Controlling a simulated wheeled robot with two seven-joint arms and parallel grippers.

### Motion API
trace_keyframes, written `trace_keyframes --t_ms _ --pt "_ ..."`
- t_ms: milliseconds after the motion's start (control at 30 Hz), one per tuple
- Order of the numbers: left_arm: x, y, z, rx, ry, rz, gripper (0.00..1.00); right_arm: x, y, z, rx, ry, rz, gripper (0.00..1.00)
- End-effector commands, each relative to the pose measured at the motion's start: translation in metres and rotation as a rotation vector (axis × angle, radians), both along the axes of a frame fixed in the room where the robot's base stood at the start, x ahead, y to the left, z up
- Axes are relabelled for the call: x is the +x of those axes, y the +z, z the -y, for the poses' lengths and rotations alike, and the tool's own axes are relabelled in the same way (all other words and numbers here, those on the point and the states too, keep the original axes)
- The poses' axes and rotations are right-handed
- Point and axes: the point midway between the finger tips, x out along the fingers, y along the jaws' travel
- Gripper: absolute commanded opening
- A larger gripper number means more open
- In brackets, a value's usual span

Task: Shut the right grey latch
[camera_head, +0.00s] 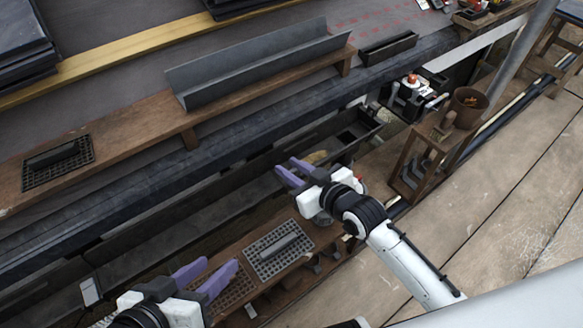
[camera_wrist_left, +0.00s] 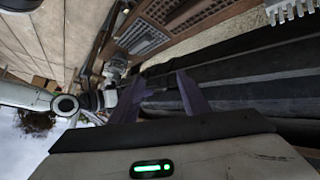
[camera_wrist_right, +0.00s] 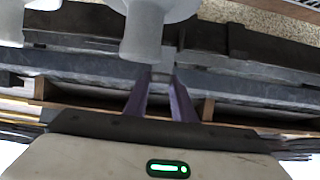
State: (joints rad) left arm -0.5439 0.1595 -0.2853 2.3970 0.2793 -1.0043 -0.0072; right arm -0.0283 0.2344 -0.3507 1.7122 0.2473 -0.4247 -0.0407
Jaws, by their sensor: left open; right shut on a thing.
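My right gripper (camera_head: 295,171) reaches over the dark gutter (camera_head: 185,228) from the right, and its purple fingers are close together. In the right wrist view a small grey piece, seemingly the right grey latch (camera_wrist_right: 162,77), shows between the fingertips; most of it is hidden and its angle cannot be told. My left gripper (camera_head: 206,276) is open and empty at the lower left, above the near plank. Its spread fingers show in the left wrist view (camera_wrist_left: 160,92). A pale grey clip (camera_head: 90,291) sits at the gutter's left part.
A grey angled trough (camera_head: 255,65) lies on the wooden plank above the gutter. A grey float (camera_head: 278,247) rests on a grid mat near my right arm. A wooden stand (camera_head: 421,155) with a brown pot (camera_head: 468,102) stands to the right. Bare decking lies at the lower right.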

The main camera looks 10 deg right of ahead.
Motion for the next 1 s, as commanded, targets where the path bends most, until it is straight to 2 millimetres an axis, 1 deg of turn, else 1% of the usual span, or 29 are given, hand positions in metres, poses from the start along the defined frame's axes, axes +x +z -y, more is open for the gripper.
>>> trace_keyframes --t_ms 167,200,300,567,667,767,833,867,933,1000 --pt "0.000 0.000 0.000 0.000 0.000 0.000 0.42 -0.001 -0.001 0.000 -0.001 0.000 -0.003 0.01" --pt "0.000 0.000 0.000 0.000 0.000 0.000 0.42 -0.001 -0.001 0.000 -0.001 0.000 -0.003 0.27" --pt "0.000 0.000 0.000 0.000 0.000 0.000 0.42 -0.001 -0.001 0.000 -0.001 0.000 -0.003 0.42" --pt "0.000 0.000 0.000 0.001 0.001 0.000 0.42 -0.001 0.000 0.000 -0.001 0.000 -0.002 0.42" --pt "0.000 0.003 -0.001 0.004 0.001 0.000 0.42 -0.005 0.002 0.002 -0.001 0.000 -0.003 0.42" --pt "0.000 0.006 -0.003 0.018 0.001 -0.006 0.42 -0.016 0.008 0.007 -0.003 0.000 -0.004 0.42" --pt "-0.001 0.005 -0.006 0.041 0.002 -0.017 0.42 -0.027 0.014 0.011 -0.002 0.001 -0.005 0.42" --pt "-0.001 0.003 -0.008 0.051 0.002 -0.025 0.42 -0.032 0.016 0.013 -0.002 0.000 -0.006 0.42" --pt "-0.003 -0.012 -0.012 0.084 0.003 -0.062 0.42 -0.045 0.023 0.018 -0.002 0.000 -0.005 0.42" --pt "-0.005 -0.016 -0.017 0.109 0.002 -0.079 0.42 -0.057 0.027 0.024 -0.004 0.000 -0.006 0.42"
